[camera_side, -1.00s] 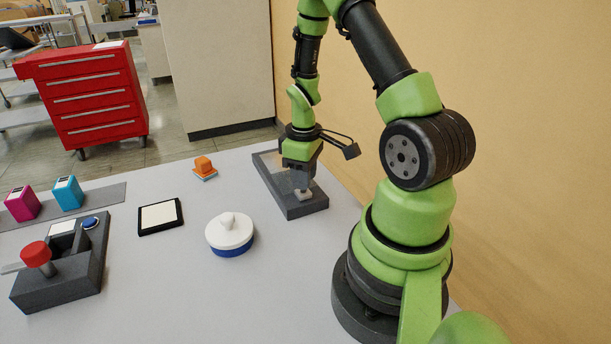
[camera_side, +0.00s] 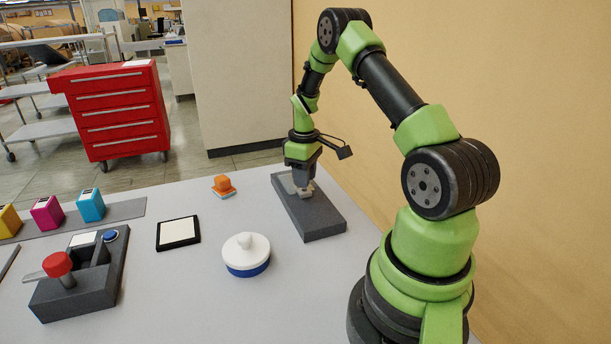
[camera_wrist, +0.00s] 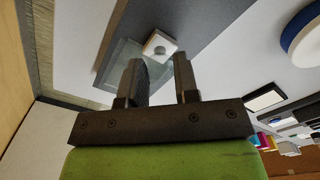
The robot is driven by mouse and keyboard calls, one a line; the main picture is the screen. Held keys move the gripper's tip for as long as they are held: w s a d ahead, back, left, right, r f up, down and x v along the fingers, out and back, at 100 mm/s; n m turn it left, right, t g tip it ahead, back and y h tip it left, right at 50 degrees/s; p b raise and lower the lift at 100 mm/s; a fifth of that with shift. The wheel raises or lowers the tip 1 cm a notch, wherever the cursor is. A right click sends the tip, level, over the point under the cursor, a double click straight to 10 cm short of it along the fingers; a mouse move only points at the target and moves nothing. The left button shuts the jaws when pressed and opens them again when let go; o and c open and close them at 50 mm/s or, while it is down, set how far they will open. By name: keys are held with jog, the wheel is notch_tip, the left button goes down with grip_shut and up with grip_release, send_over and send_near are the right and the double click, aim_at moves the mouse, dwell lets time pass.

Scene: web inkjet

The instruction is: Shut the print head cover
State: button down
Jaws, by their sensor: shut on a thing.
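A long dark grey block (camera_side: 322,217) lies at the back right of the table and also shows in the wrist view (camera_wrist: 212,22). A clear, glassy plate (camera_wrist: 118,60) with a pale square knob (camera_wrist: 160,44) is at its far end; I take this to be the print head cover. My gripper (camera_side: 303,185) is over that far end, with its fingers on either side of the knob (camera_side: 304,194), shut on it. In the wrist view the fingertips (camera_wrist: 160,66) stand apart by about the knob's width. The near part of the block's top is bare.
A white-lidded blue pot (camera_side: 246,256), a black-framed white pad (camera_side: 178,232) and an orange stamp-like piece (camera_side: 224,185) stand to the left. Further left are a dark fixture (camera_side: 95,290) with a red knob and several coloured cartridges (camera_side: 91,205). A wall is close on the right.

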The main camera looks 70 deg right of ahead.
jog(key=c, duration=0.9)
grip_release()
jog(key=shift+w+d, duration=0.15)
jog(key=shift+o, duration=0.2)
jog(key=shift+r, duration=0.1)
notch_tip(320, 180, up, 10)
